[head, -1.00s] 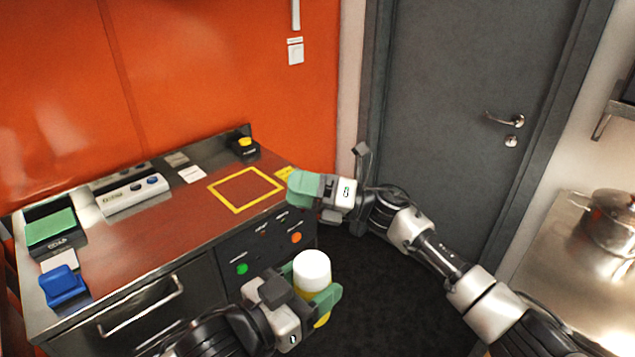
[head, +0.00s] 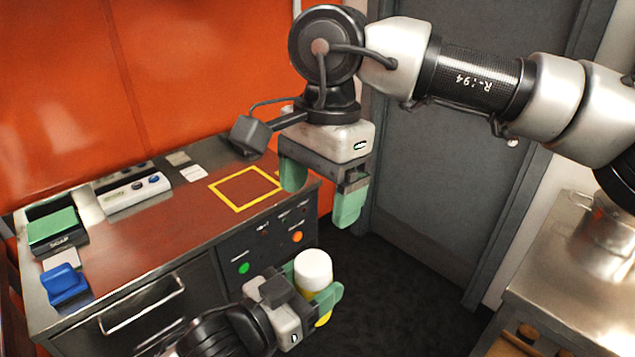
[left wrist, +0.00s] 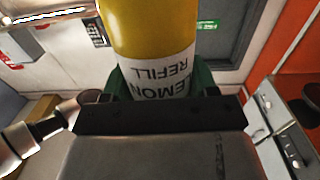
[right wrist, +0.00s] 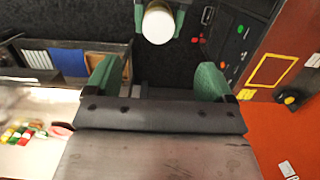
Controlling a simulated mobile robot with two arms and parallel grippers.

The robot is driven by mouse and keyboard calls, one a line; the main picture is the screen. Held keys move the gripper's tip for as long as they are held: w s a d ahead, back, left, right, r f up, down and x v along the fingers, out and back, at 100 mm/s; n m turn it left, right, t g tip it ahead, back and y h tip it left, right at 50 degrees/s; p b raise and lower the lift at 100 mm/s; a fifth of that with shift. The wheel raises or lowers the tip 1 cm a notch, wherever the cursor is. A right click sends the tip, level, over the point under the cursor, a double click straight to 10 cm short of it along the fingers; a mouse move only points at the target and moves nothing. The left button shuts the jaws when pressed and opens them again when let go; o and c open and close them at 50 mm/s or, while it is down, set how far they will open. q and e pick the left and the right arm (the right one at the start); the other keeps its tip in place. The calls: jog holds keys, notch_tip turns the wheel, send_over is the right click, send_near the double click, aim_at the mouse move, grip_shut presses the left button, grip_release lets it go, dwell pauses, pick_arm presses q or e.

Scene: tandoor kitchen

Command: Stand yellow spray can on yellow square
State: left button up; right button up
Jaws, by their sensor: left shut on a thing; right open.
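The yellow spray can (head: 314,272) has a white cap and a white label reading LEMON REFILL. It is held in front of the counter, off its top. My left gripper (head: 316,294) is shut on it. The can (left wrist: 155,40) fills the upper middle of the left wrist view. My right gripper (head: 322,190) is open and empty, pointing down, above and behind the can. In the right wrist view the can's white cap (right wrist: 159,24) shows beyond the open fingers (right wrist: 157,82). The yellow square (head: 246,189) is an empty outline on the counter's right part; it also shows in the right wrist view (right wrist: 272,70).
The brown counter (head: 150,240) carries a green sponge on a black box (head: 52,230), a blue object (head: 64,285) and a grey button panel (head: 133,193). A steel table (head: 580,270) stands at right. Dark floor lies between.

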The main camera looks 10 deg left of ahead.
aim_at(310, 261)
jog(key=f, duration=0.7)
jog(key=s+a+f, duration=0.1)
jog(key=f, duration=0.3)
jog(key=shift+f, duration=0.15)
jog(key=shift+c, duration=0.3)
jog(key=c, duration=1)
pick_arm(q)
jog(key=o, duration=1.1)
pick_arm(e)
jog(key=shift+c, duration=0.3)
pick_arm(q)
jog(key=shift+o, duration=0.2)
